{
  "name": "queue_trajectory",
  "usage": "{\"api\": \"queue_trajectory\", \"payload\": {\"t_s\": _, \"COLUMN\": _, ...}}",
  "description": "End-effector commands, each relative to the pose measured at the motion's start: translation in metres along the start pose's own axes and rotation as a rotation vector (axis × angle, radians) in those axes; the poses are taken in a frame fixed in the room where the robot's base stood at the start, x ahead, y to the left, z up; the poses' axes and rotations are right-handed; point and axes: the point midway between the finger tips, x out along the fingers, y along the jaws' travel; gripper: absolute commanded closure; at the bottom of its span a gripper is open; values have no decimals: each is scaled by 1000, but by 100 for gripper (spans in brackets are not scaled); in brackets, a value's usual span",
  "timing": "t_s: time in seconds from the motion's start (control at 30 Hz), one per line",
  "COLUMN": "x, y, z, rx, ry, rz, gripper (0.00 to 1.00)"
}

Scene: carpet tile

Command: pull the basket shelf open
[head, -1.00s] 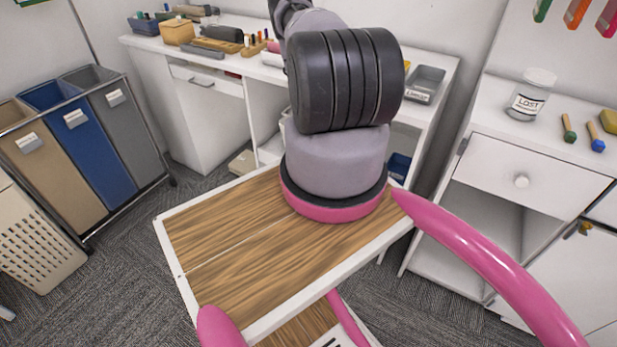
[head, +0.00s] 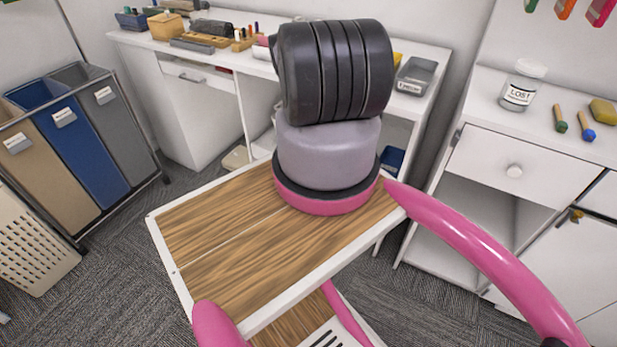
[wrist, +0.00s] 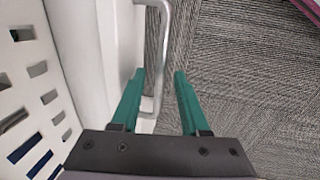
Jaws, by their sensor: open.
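My gripper (wrist: 159,73), with two green fingers, is open in the wrist view. A grey metal bar handle (wrist: 162,50) on a white front (wrist: 118,40) lies between the fingers, nearer the left one. I cannot tell whether either finger touches it. A white panel with rows of slots (wrist: 38,70), which looks like basket wall, is at the left of the wrist view. In the head view my gripper and this handle are hidden, and I cannot pick out the basket shelf there.
A sorting rack with tan, blue and grey bins (head: 75,150) stands left, beside a cream slotted basket (head: 35,240). A white desk (head: 190,110) is behind, a white cabinet (head: 500,200) at right. Bare carpet (wrist: 240,60) lies right of the handle in the wrist view.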

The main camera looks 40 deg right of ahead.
Motion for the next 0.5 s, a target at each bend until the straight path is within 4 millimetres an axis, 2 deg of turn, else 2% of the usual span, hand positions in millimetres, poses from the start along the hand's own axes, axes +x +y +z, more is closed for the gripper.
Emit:
{"api": "queue_trajectory", "payload": {"t_s": 0.07, "x": 0, "y": 0, "z": 0, "rx": 0, "ry": 0, "rz": 0, "gripper": 55}}
{"api": "queue_trajectory", "payload": {"t_s": 0.1, "x": 0, "y": 0, "z": 0, "rx": 0, "ry": 0, "rz": 0, "gripper": 63}}
{"api": "queue_trajectory", "payload": {"t_s": 0.2, "x": 0, "y": 0, "z": 0, "rx": 0, "ry": 0, "rz": 0, "gripper": 100}}
{"api": "queue_trajectory", "payload": {"t_s": 0.5, "x": 0, "y": 0, "z": 0, "rx": 0, "ry": 0, "rz": 0, "gripper": 100}}
